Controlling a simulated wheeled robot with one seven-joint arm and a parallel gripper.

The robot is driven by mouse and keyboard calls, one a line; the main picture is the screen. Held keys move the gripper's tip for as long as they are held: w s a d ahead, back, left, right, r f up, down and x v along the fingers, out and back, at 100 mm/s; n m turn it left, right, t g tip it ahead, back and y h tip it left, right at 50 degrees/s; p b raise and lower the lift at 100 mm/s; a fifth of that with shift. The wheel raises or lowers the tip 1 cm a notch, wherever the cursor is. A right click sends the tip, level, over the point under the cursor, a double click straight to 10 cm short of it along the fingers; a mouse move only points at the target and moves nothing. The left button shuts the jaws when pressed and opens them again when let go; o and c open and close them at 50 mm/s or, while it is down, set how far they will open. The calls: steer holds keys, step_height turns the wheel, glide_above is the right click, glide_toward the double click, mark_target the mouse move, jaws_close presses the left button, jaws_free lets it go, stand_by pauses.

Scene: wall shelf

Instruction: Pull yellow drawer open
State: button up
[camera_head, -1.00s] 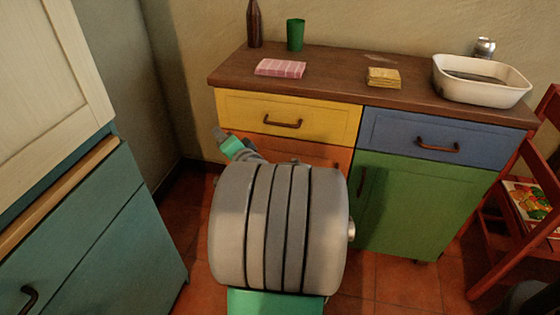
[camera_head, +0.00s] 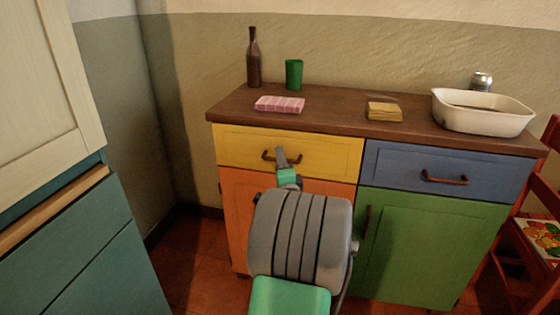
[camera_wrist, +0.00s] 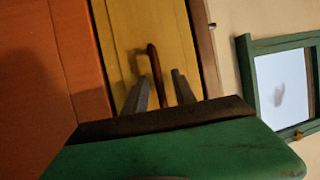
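The yellow drawer (camera_head: 325,154) is at the upper left of the cabinet, below the brown top, and looks shut. Its dark curved handle (camera_head: 268,156) is partly hidden by my gripper (camera_head: 281,158) in the head view. In the wrist view the handle (camera_wrist: 155,75) rises upright in the picture against the yellow front (camera_wrist: 118,30). My gripper's two grey fingers (camera_wrist: 160,90) are apart, one on each side of the handle's lower end. I cannot tell whether either finger touches it.
An orange door (camera_head: 235,210) lies below the yellow drawer, with a blue drawer (camera_head: 400,170) and green door (camera_head: 420,240) to the right. A bottle (camera_head: 254,62), green cup (camera_head: 294,74) and white basin (camera_head: 470,122) stand on top. A teal cabinet (camera_head: 90,250) is at left.

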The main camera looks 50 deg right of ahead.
jaws_close()
stand_by(1.4)
